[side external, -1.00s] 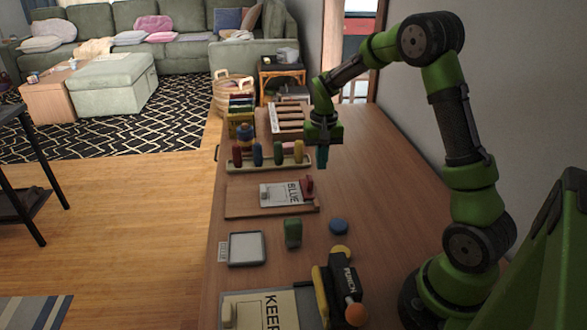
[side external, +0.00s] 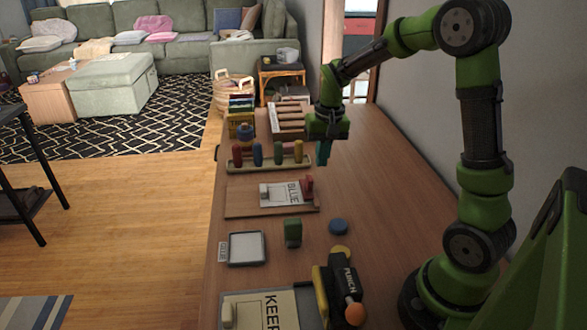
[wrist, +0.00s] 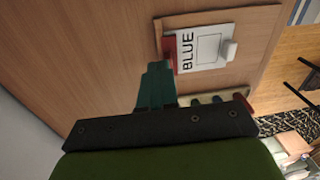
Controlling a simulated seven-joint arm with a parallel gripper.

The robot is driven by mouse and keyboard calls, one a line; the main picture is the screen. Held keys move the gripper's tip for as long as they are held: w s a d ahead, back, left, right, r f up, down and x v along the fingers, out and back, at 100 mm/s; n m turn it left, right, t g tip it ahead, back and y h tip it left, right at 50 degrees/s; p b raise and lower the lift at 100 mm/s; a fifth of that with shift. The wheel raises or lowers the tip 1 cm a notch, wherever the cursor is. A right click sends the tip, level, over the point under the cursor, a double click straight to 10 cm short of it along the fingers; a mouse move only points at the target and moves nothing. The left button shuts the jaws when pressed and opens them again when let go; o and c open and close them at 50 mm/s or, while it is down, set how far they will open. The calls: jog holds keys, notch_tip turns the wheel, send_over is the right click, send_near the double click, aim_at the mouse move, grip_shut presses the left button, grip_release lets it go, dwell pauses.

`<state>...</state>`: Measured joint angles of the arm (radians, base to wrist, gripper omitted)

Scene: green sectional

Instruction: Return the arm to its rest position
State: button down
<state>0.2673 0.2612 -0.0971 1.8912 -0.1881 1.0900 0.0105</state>
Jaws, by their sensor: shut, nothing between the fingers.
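My gripper (side external: 323,153) hangs above the wooden table (side external: 370,200), to the right of the rack of coloured pegs (side external: 270,163). Its teal fingers point down, are shut together and hold nothing.
A board with a BLUE card (side external: 280,194) lies in front of the pegs. Nearer are a green block (side external: 293,232), a blue disc (side external: 338,226), a grey tray (side external: 246,248), a PUNCH device (side external: 345,290) and a KEEP sheet (side external: 270,310). The table's right side is clear.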

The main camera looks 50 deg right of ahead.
jog(key=s+a+r+n+t+y, duration=0.1)
jog(key=s+a+r+n+t, duration=0.3)
jog(key=s+a+r, duration=0.7)
jog(key=s+a+t, duration=0.2)
jog(key=a, duration=0.2)
jog(key=shift+s+a+r+y, duration=0.15)
jog(key=shift+s+a+y, duration=0.15)
jog(key=shift+s+a, duration=0.1)
